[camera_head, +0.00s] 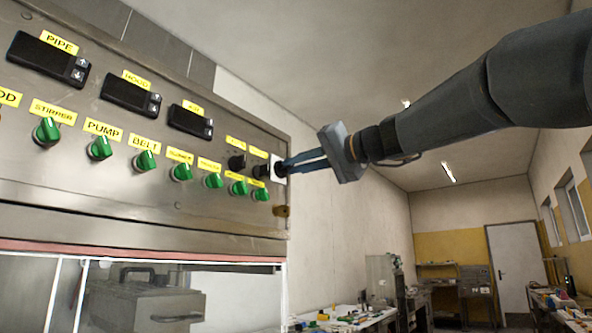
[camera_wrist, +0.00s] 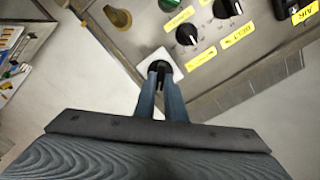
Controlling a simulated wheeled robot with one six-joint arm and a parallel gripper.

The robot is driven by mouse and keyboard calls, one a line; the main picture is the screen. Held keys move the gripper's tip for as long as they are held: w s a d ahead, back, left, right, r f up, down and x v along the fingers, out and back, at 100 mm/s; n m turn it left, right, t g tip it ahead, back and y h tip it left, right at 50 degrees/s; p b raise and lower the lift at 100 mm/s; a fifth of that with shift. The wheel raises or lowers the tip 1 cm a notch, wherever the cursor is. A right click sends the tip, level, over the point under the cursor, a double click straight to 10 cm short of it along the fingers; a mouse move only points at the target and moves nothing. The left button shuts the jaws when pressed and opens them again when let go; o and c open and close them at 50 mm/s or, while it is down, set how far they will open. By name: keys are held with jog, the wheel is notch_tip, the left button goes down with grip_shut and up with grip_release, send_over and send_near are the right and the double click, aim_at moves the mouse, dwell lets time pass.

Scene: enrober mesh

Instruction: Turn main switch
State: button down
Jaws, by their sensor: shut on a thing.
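The main switch (camera_wrist: 160,66) is a black knob on a white square plate at the right end of the steel control panel. In the head view its white plate (camera_head: 279,167) shows at the panel's right edge, with the knob partly hidden by the fingers. My gripper (camera_head: 287,165) reaches in from the right and is shut on the knob. In the wrist view the two blue fingers (camera_wrist: 160,82) close around the knob from both sides, in front of the plate.
Several green knobs (camera_head: 100,148) with yellow labels line the panel (camera_head: 130,190). Black knobs (camera_wrist: 187,35) sit close beside the main switch. Small black displays (camera_head: 130,96) are above. A glass-fronted chamber (camera_head: 180,300) lies below. Open room lies right of the panel, with cluttered tables (camera_head: 350,318) farther back.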

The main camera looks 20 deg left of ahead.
jog(key=m, duration=0.4)
jog(key=shift+m, duration=0.3)
jog(key=m+p, duration=0.1)
jog(key=m, duration=0.3)
jog(key=shift+w+f, duration=0.1)
jog(key=shift+f, duration=0.05)
jog(key=shift+m, duration=0.4)
jog(key=c, duration=1.8)
grip_release()
jog(key=shift+d, duration=0.15)
jog(key=b+v, duration=0.2)
jog(key=v, duration=0.5)
jog(key=shift+d, duration=0.3)
